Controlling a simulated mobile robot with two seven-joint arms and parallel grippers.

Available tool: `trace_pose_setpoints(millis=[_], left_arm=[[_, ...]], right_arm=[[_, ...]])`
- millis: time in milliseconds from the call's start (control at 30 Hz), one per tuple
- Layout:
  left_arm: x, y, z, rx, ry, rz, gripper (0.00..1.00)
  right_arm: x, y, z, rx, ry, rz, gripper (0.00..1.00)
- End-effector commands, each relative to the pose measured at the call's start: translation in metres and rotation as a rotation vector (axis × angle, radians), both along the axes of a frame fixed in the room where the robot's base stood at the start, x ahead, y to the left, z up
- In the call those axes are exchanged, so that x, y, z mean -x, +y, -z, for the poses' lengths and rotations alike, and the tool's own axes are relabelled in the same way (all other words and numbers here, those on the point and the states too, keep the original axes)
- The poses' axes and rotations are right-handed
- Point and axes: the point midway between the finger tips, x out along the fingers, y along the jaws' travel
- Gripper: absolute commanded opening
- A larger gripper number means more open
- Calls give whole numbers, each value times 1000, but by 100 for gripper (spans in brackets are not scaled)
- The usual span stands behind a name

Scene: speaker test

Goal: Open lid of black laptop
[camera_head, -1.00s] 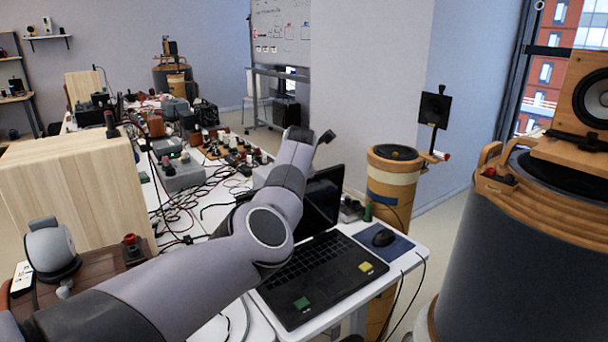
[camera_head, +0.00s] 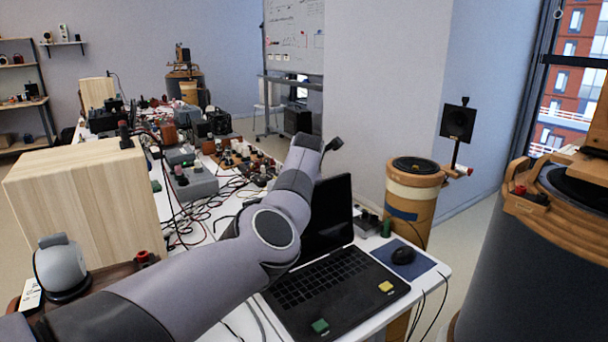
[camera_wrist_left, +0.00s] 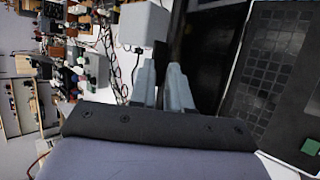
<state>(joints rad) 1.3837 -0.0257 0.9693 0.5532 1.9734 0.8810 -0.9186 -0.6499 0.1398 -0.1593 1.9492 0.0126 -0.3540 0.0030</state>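The black laptop stands on the white table with its lid (camera_head: 333,206) raised and its keyboard base (camera_head: 325,283) exposed. In the left wrist view the keyboard (camera_wrist_left: 268,75) is at the right and the dark lid (camera_wrist_left: 208,55) is beside my fingers. My left arm reaches over the laptop's left side and hides part of the lid and hinge. My left gripper (camera_wrist_left: 161,66) shows two fingers with a narrow gap, close to the lid; I cannot tell whether they touch it. In the head view its fingers are hidden. My right gripper is not in view.
A green block (camera_head: 320,326) and a yellow block (camera_head: 386,287) sit on the laptop base. A mouse (camera_head: 403,255) on a blue pad is to its right. Cables and electronics crowd the table behind. A wooden box (camera_head: 85,200) stands left, and a speaker column (camera_head: 412,205) behind right.

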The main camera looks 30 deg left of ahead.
Motion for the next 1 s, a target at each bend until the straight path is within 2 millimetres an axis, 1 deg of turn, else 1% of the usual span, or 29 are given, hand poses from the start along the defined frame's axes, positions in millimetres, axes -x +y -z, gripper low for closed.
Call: trace_pose_setpoints(millis=[367,800,1000], left_arm=[[14,-12,-15,2,-3,-1,17],[38,-31,-43,-2,-3,1,17],[42,-33,-47,-2,-1,1,17]], right_arm=[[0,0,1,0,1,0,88],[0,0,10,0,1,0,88],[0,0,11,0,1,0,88]])
